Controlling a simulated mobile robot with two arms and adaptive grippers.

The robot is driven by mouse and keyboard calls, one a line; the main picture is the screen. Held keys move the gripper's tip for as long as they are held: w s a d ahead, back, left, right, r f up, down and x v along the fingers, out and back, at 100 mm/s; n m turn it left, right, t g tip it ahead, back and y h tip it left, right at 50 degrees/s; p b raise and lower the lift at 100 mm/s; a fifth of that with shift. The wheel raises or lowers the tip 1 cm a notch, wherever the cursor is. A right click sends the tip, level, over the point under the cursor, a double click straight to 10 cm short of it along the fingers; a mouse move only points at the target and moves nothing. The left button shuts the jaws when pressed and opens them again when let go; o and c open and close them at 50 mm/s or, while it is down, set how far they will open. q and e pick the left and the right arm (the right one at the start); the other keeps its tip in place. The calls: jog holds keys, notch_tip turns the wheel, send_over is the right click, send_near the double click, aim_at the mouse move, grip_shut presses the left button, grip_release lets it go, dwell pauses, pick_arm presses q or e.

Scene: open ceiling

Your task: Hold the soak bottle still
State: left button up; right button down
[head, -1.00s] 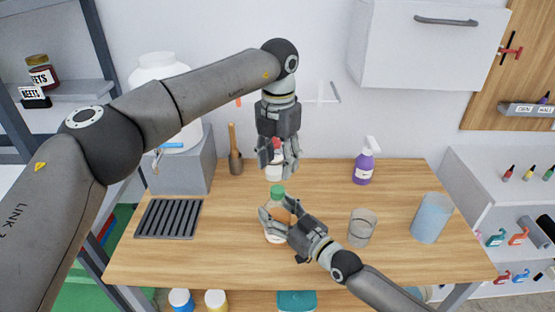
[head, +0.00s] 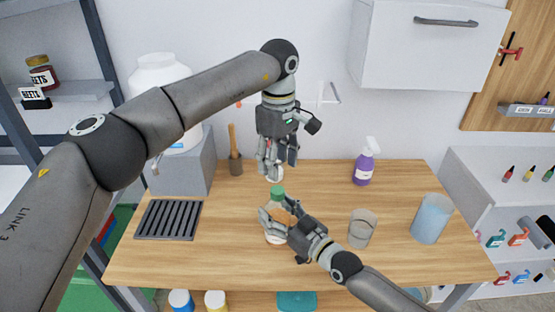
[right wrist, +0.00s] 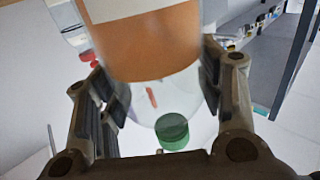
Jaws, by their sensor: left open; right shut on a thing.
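The soak bottle (head: 275,205) stands upright on the wooden table (head: 325,187), with an orange band and a green cap (head: 277,191). My right gripper (head: 279,215) is shut around its middle from the right, and the fingers hide part of the band. In the right wrist view the bottle (right wrist: 152,45) fills the space between the fingers (right wrist: 160,85), and its green cap (right wrist: 172,131) shows at the lower end. My left gripper (head: 276,172) is open and points down just above the cap, apart from it.
A white object (head: 279,174) is partly hidden behind my left fingers. A clear glass (head: 362,229), a blue tumbler (head: 431,218) and a purple spray bottle (head: 364,168) stand to the right.

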aim_at(278, 190)
pick_arm(q)
jog(key=m, duration=0.6)
jog(key=shift+m, duration=0.3)
jog(key=m, duration=0.7)
jog(key=shift+m, duration=0.3)
jog(key=shift+f, duration=4.05)
jog(key=shift+c, duration=0.4)
